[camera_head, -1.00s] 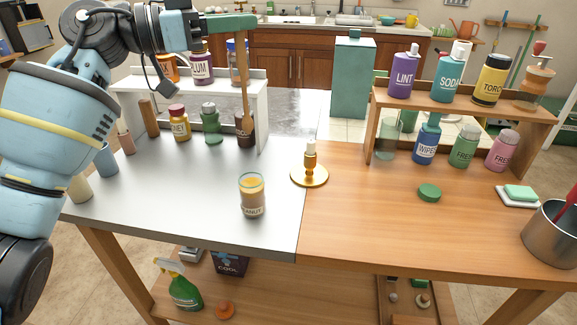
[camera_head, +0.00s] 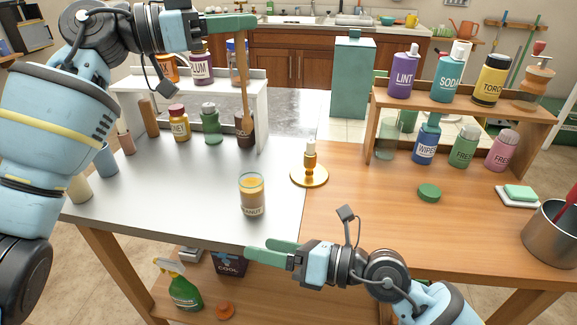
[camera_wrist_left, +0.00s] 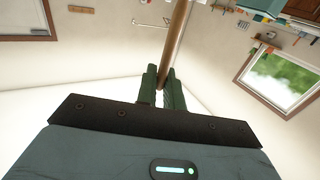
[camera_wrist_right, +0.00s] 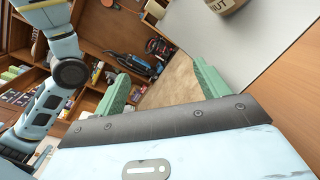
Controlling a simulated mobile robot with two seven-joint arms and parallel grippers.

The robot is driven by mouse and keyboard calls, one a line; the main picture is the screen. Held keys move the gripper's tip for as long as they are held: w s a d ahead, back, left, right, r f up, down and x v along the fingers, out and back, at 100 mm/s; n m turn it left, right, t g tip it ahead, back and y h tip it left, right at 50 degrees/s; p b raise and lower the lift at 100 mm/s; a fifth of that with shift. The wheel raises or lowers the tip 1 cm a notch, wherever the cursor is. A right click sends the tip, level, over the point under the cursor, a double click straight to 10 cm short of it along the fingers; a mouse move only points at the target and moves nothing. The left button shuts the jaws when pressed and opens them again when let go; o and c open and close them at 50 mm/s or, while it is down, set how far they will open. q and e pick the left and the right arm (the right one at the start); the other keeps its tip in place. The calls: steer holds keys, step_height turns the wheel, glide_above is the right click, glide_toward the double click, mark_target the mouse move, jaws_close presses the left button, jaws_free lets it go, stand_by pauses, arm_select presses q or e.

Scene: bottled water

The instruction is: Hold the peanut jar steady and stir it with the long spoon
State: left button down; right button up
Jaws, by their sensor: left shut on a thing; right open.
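The peanut jar (camera_head: 252,193), a clear jar with tan contents and a PEANUT label, stands upright and open on the grey part of the table. Its lower part also shows in the right wrist view (camera_wrist_right: 226,5). My left gripper (camera_head: 243,22) is shut on the long wooden spoon (camera_head: 244,75), high above the white shelf. The spoon hangs about upright, its bowl in front of a dark jar. In the left wrist view its handle (camera_wrist_left: 177,45) runs between the fingers. My right gripper (camera_head: 262,248) is open and empty at the table's front edge, just nearer than the jar.
A green lid (camera_head: 429,193) lies on the wooden part. A white shelf (camera_head: 262,110) with jars is at the back left, a wooden bottle shelf (camera_head: 465,107) at the right. A metal pot (camera_head: 550,238) stands far right.

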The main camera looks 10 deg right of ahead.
mark_target(246, 188)
steer(key=w+d+r+n+t+h, duration=0.1)
steer(key=w+d+r+n+h, duration=0.3)
steer(key=w, duration=0.5)
steer(key=shift+d+r+n+h, duration=0.15)
steer(key=shift+r+n+h, duration=0.35)
steer(key=shift+h, duration=0.2)
steer(key=x, duration=1.2)
steer(key=shift+r, duration=0.2)
steer(key=shift+c, duration=0.2)
steer(key=c, duration=1.1)
